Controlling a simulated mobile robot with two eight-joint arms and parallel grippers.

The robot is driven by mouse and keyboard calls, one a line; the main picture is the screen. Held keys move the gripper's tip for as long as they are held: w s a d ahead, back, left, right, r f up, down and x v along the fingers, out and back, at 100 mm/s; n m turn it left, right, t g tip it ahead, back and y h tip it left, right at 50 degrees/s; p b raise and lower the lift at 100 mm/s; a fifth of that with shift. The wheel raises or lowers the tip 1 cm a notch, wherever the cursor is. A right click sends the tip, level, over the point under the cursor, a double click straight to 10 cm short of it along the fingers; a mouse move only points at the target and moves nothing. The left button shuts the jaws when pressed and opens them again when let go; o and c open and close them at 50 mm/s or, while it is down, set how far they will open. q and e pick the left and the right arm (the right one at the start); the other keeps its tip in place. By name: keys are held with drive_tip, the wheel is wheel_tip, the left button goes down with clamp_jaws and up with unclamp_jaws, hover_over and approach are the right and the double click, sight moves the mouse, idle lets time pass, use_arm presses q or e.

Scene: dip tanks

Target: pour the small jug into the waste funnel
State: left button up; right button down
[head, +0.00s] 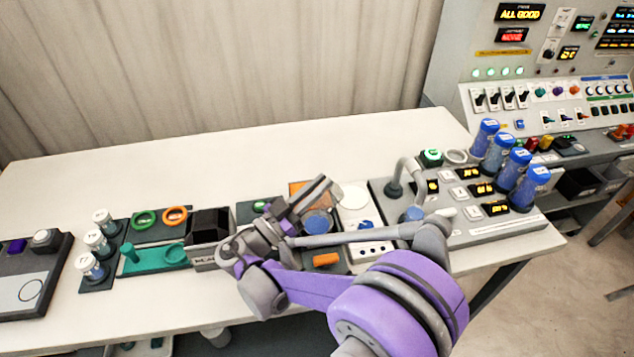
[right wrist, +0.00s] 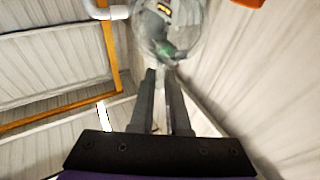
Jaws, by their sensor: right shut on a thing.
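My right gripper (head: 326,188) reaches in over the middle of the bench, its fingers pointing up and to the right in the head view. In the right wrist view its two fingers (right wrist: 162,78) are close together and shut on a clear, rounded vessel, which I take to be the small jug (right wrist: 168,32). Something grey-green shows in or through its clear wall. The jug is not clearly made out in the head view. I cannot tell for sure which thing is the waste funnel; a round blue-topped piece (head: 318,223) lies just below the fingers. My left gripper is not in view.
A grey bent pipe (head: 402,168) stands right of the gripper on a panel with amber displays, beside several blue-capped jars (head: 520,185). A black box (head: 210,226), teal tray (head: 150,258) and small white-capped jars (head: 96,242) stand left. The bench's back (head: 230,150) is clear.

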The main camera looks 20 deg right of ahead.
drive_tip(key=d+y+p, duration=0.1)
drive_tip(key=y+p, duration=0.1)
drive_tip(key=w+d+g+y+p, duration=0.1)
drive_tip(key=d+p, duration=0.1)
drive_tip(key=shift+d+g+y+p, duration=0.2)
drive_tip(key=shift+g+y+p, duration=0.1)
drive_tip(key=shift+y+p, duration=0.1)
drive_tip(key=shift+w+d+y+p, duration=0.25)
drive_tip(key=shift+d+y+p, duration=0.35)
drive_tip(key=shift+y+p, duration=0.25)
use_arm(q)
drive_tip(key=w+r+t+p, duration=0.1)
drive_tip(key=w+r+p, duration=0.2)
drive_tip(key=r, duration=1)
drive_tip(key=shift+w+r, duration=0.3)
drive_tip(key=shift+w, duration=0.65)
use_arm(e)
drive_tip(key=d+f+g+y, duration=0.1)
drive_tip(key=y, duration=0.3)
drive_tip(key=d+f+g+y, duration=0.1)
drive_tip(key=g+y, duration=0.1)
drive_tip(key=y, duration=0.3)
drive_tip(key=w+d+f+g+y, duration=0.1)
drive_tip(key=y, duration=0.4)
drive_tip(key=shift+d+g+y, duration=0.25)
drive_tip(key=shift+d+g, duration=0.05)
drive_tip(key=shift+d, duration=0.1)
drive_tip(key=shift+r, duration=0.1)
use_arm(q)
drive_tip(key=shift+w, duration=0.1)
